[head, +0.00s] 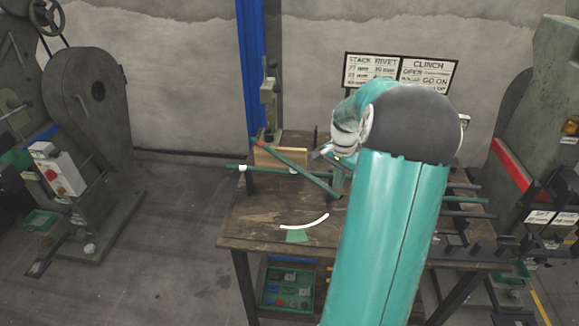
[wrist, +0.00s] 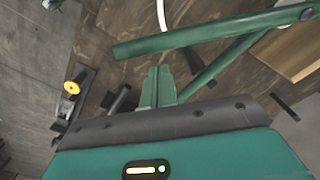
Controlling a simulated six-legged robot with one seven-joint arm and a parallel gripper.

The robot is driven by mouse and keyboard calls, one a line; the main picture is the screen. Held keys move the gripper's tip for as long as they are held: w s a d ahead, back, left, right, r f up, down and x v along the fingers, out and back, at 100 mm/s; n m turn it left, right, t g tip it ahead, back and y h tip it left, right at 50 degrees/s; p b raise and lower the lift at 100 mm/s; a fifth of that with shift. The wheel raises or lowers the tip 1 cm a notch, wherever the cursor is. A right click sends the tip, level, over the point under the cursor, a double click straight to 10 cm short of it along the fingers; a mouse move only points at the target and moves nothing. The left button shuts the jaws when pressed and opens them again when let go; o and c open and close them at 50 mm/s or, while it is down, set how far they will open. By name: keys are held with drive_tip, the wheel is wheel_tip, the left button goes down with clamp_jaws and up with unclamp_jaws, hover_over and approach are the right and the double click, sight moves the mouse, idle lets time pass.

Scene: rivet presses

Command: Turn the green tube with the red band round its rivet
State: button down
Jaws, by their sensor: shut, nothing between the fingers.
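The green tube with the red band (head: 305,170) lies slantwise over the bench in the head view, its red band near the upper left end. It crosses a second green tube with a white band (head: 270,170), which runs nearly level. In the head view my gripper (head: 325,153) is small and partly hidden.
A wooden block (head: 280,156) stands behind the tubes; a blue post (head: 250,65) rises behind the bench (head: 250,215). A white arc (head: 305,222) and a green patch (head: 297,236) lie in the clear front area. Presses stand left (head: 85,110) and right. My arm hides the bench's middle right.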

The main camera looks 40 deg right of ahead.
drive_tip(key=shift+s+a+m, duration=0.25)
drive_tip(key=shift+a+m, duration=0.75)
drive_tip(key=shift+a, duration=0.3)
drive_tip(key=shift+a, duration=0.25)
drive_tip(key=shift+a+m, duration=1.1)
drive_tip(key=shift+a, duration=0.1)
drive_tip(key=shift+w+a, duration=0.1)
drive_tip(key=shift+a, duration=0.05)
drive_tip(key=shift+w+a+m, duration=0.25)
drive_tip(key=shift+a+m, duration=0.75)
drive_tip(key=shift+a, duration=0.2)
